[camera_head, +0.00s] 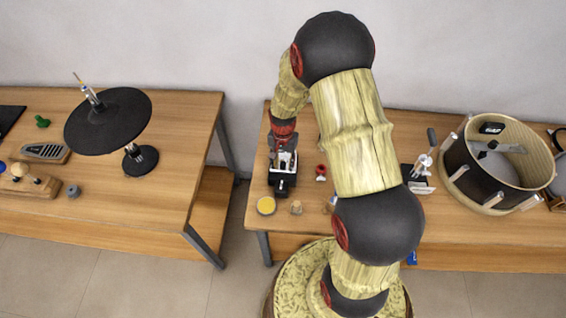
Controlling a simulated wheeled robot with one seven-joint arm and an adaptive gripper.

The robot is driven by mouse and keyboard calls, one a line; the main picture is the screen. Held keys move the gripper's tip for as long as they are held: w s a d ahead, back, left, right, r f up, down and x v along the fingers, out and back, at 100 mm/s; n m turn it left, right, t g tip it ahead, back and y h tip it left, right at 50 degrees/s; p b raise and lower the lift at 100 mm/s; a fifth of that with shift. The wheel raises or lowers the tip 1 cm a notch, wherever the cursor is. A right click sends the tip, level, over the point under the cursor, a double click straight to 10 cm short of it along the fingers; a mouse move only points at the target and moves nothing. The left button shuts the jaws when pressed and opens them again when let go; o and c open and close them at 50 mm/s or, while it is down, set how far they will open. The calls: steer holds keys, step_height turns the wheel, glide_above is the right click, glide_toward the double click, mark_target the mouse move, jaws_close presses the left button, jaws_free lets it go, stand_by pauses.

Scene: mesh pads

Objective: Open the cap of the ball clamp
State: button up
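My arm reaches over the right table and bends down at its left part. My gripper (282,147) points down there, just below a red ring on my wrist. Its fingers are small and partly hidden, so I cannot tell whether they are open or shut. Directly at its tips is a small white-and-black device (283,184) on the table, perhaps the ball clamp. I cannot make out a cap on it, nor whether my gripper touches it.
A small red piece (321,171), a yellow disc (266,205) and a small tan piece (296,208) lie near the device. A silver-and-black tool (424,166) and a drum (475,168) stand to the right. The left table (150,205) holds a black cymbal pad (108,120). A floor gap separates the tables.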

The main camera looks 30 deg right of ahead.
steer(key=shift+c, duration=1.2)
jaws_close()
